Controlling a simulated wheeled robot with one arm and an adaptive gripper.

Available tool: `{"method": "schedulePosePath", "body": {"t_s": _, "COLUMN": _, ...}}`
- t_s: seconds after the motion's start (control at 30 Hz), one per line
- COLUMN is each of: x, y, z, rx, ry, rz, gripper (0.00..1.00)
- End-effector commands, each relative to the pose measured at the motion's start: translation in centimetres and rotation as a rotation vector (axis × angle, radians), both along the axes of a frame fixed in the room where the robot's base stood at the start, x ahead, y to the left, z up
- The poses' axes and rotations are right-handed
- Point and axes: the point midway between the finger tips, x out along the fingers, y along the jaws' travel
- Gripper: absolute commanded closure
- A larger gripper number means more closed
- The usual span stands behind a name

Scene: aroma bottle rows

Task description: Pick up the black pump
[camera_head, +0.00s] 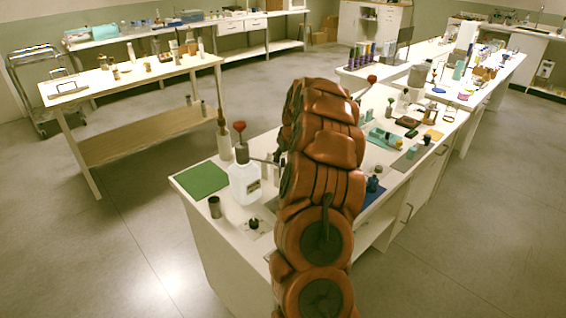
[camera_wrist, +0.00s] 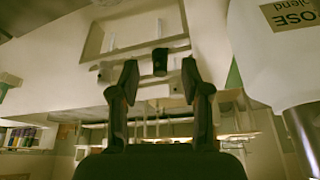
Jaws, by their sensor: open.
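In the wrist view my gripper (camera_wrist: 154,75) is open, with its two dark fingers apart. A small black piece (camera_wrist: 160,62), which looks like the black pump, shows between and just beyond the fingertips. I cannot tell its distance, and the fingers do not visibly touch it. In the head view a small black object (camera_head: 254,223) sits on a pale card near the front of the near bench; I cannot tell whether it is the same piece. My orange arm hides much of the bench middle, and my gripper cannot be made out clearly there.
A large white jug (camera_head: 244,184) with a label stands on the near bench; a big white labelled container (camera_wrist: 285,50) fills the wrist view's right. A green mat (camera_head: 201,179) and a dark cylinder (camera_head: 214,207) are at the front left. Several bottles crowd the bench to the right.

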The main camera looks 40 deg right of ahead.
Motion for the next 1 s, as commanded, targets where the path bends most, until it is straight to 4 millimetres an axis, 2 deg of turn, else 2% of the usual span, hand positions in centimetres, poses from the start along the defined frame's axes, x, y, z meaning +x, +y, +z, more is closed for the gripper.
{"method": "schedulePosePath", "body": {"t_s": 0.1, "x": 0.23, "y": -0.04, "z": -0.77, "rx": 0.002, "ry": 0.003, "rz": 0.0, "gripper": 0.53}}
{"method": "schedulePosePath", "body": {"t_s": 0.3, "x": 0.25, "y": -0.06, "z": -0.79, "rx": 0.0, "ry": 0.001, "rz": 0.0, "gripper": 0.53}}
{"method": "schedulePosePath", "body": {"t_s": 0.73, "x": 0.25, "y": -0.07, "z": -0.75, "rx": 0.0, "ry": 0.001, "rz": 0.0, "gripper": 0.98}}
{"method": "schedulePosePath", "body": {"t_s": 1.0, "x": 0.26, "y": -0.08, "z": -0.65, "rx": 0.0, "ry": 0.0, "rz": 0.0, "gripper": 0.98}}
